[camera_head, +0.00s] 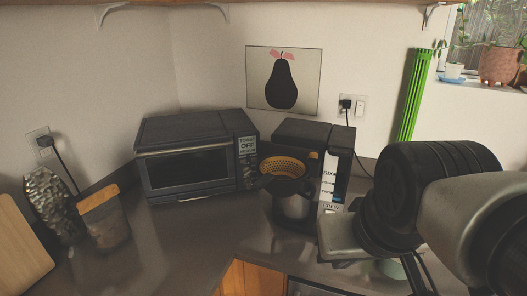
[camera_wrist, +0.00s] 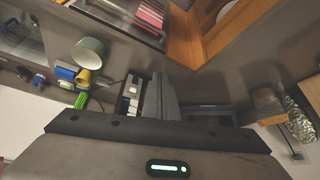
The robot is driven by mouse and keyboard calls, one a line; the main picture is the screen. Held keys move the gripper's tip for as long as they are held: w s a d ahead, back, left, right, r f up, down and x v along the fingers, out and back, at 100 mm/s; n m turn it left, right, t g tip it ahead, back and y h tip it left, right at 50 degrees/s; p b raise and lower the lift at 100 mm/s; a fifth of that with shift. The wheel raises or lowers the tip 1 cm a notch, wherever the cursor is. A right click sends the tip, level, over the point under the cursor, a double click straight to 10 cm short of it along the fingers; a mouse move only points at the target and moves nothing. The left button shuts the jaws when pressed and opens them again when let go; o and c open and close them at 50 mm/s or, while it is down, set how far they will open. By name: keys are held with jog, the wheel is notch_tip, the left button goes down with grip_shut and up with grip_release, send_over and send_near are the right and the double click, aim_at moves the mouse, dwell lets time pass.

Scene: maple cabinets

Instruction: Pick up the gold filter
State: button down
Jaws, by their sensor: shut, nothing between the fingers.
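The gold filter (camera_head: 284,167) is a round, perforated golden basket. It sits in the open front of the black coffee maker (camera_head: 300,134), above a dark carafe, in the head view. I cannot make it out in the wrist view, where the coffee maker's white button panel (camera_wrist: 130,95) shows beside my fingers. My gripper (camera_wrist: 160,92) is shut and empty, its two grey fingers together. In the head view its hand (camera_head: 343,238) is to the right of the filter and nearer the camera, apart from it; the fingertips are not clear there.
A toaster oven (camera_head: 190,165) stands left of the coffee maker. A wooden-lidded jar (camera_head: 103,222) and a crinkled bag (camera_head: 55,206) are farther left. A mug (camera_wrist: 88,52) and a yellow cup (camera_wrist: 88,76) are near the sink. The counter (camera_head: 200,238) in front is clear.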

aim_at(264, 179)
dwell(0.4)
